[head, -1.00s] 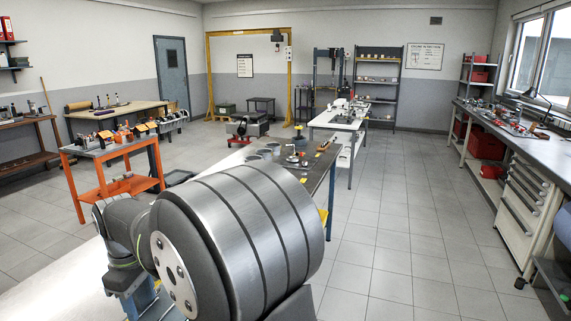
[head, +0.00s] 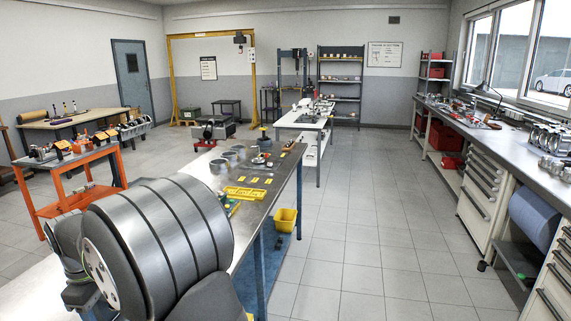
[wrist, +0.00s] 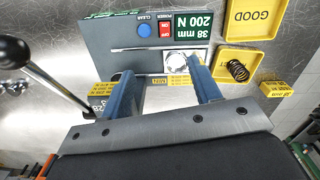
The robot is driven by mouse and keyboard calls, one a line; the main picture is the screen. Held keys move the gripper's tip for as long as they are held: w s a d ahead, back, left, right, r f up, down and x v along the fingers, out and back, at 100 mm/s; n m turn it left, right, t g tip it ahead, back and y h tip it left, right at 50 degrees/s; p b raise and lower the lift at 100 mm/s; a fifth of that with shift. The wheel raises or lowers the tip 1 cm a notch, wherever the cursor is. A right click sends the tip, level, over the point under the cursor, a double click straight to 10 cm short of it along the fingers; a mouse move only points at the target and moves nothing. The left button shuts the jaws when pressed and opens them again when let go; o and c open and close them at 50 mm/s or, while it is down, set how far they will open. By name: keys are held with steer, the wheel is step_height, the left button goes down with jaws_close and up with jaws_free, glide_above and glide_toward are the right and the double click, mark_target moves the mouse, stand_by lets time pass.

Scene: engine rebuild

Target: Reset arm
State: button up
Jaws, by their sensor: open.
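My gripper (wrist: 162,72) shows in the wrist view, its two blue fingers spread apart with no part visibly clamped between them. It is over a grey spring tester (wrist: 115,40) with a blue button, a red button and a green "38 mm 200 N" label. A round silver piece (wrist: 177,62) on the tester shows near the right finger. The tester's lever (wrist: 50,82) with a black knob extends at the left. In the head view my large grey arm link fills the lower left, and my gripper is hidden there.
A yellow "GOOD" tray (wrist: 280,12) and a yellow tray (wrist: 221,72) with a dark spring (wrist: 238,70) lie right of the tester. In the head view, a yellow bin (head: 286,220) is beside the metal bench (head: 262,205). The tiled floor (head: 355,240) to the right is clear.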

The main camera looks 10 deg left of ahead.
steer(key=shift+n, duration=0.3)
steer(key=s+a+f, duration=0.1)
steer(key=a+f, duration=0.2)
steer(key=s+a+f, duration=0.1)
steer(key=f, duration=0.1)
steer(key=shift+s+a+f, duration=0.1)
steer(key=shift+s+a, duration=0.05)
steer(key=shift+s, duration=0.2)
steer(key=shift+w+r, duration=0.1)
steer(key=shift+r, duration=0.5)
steer(key=w+d+r, duration=0.7)
steer(key=d+r, duration=0.1)
steer(key=d, duration=0.2)
steer(key=shift+s+a+f, duration=0.2)
steer(key=shift+s+a, duration=0.25)
steer(key=shift+s, duration=0.4)
steer(key=shift+s+a+f, duration=0.2)
steer(key=shift+s+a, duration=0.3)
steer(key=shift+s, duration=0.3)
steer(key=shift+s+a+f, duration=0.2)
steer(key=shift+s+a, duration=0.25)
steer(key=shift+s, duration=0.4)
steer(key=shift+w, duration=0.1)
